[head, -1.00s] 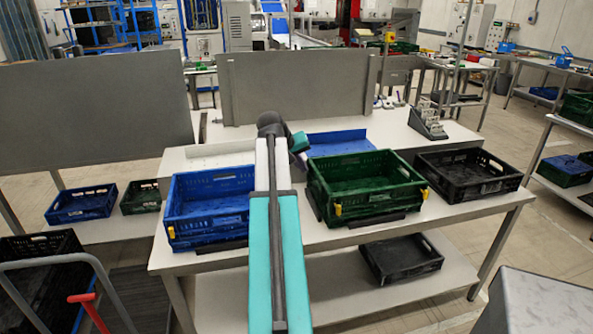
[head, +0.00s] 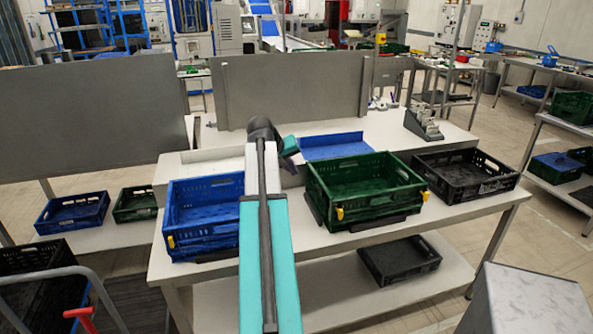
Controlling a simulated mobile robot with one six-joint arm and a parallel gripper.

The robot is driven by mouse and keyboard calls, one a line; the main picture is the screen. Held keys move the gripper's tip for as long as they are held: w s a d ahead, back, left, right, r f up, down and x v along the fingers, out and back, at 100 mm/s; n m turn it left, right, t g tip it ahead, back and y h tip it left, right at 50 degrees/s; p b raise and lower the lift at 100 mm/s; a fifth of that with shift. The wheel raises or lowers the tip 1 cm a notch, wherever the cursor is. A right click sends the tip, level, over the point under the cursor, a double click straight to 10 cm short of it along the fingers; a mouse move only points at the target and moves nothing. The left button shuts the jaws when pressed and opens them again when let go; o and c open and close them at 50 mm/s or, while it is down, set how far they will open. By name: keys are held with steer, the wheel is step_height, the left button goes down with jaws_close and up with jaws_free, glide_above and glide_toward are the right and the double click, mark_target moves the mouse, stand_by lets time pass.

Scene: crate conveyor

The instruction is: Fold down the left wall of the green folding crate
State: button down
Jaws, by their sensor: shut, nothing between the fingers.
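The green folding crate (head: 385,210) stands on the white table, right of my arm. My arm reaches up the middle of the picture and bends behind the crate's left side. Its last visible part is near the crate's back left corner. My gripper itself does not show; it is hidden behind my own arm or the crate.
A blue crate (head: 205,242) stands left of my arm, a black crate (head: 465,193) right of the green one. A flat blue piece (head: 335,146) lies behind the green crate. A grey panel (head: 292,95) stands at the back. Another black crate (head: 400,262) is on the lower shelf.

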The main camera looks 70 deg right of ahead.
mark_target(319, 192)
steer(key=s+d+f+p, duration=0.3)
steer(key=s+d+f, duration=0.1)
steer(key=d+f, duration=0.3)
steer(key=shift+d+f, duration=0.15)
steer(key=shift+d, duration=0.3)
steer(key=shift+s, duration=0.1)
steer(key=shift+p, duration=0.3)
stand_by(0.4)
